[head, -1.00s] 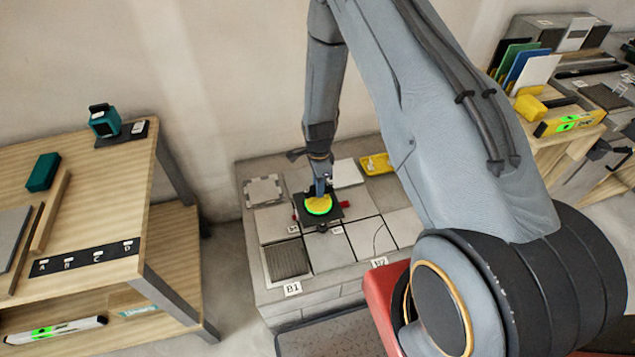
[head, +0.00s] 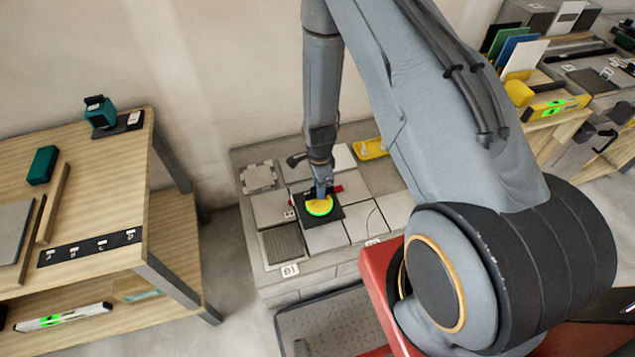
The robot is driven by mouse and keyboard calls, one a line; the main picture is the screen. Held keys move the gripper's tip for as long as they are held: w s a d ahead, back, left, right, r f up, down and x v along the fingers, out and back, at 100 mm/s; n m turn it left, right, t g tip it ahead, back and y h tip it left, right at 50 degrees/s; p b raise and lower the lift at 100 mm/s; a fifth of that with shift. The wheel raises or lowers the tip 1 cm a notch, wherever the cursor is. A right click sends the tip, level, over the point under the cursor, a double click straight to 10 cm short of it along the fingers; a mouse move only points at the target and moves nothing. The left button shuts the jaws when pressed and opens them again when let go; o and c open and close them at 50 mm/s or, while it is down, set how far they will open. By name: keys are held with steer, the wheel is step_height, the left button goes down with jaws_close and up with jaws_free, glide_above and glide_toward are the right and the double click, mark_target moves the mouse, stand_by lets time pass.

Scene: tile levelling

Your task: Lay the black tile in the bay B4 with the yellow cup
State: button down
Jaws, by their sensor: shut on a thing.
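My gripper (head: 321,190) is over the tiled platform (head: 292,281) in the middle, shut on the yellow cup (head: 319,203). The cup has a green glowing ring at its lower edge and sits on top of the black tile (head: 334,214). The tile looks about flat, among pale grey tiles in the middle of the platform. I cannot tell whether it rests in a bay or hangs just above it. The B4 label cannot be read; only B1 (head: 290,270) is clear, at the front left corner. The fingertips are too small to see well.
A ribbed dark tile (head: 283,244) lies behind B1. A small red piece (head: 338,189) is close behind the black tile. A yellow tray (head: 370,149) lies at the platform's back. A wooden bench (head: 100,200) stands left, a cluttered one at right.

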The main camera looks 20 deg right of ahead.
steer(key=s+p, duration=0.7)
steer(key=s, duration=2.4)
stand_by(1.7)
steer(key=shift+r, duration=0.1)
step_height(320, 180, up, 10)
stand_by(1.7)
steer(key=shift+s, duration=0.1)
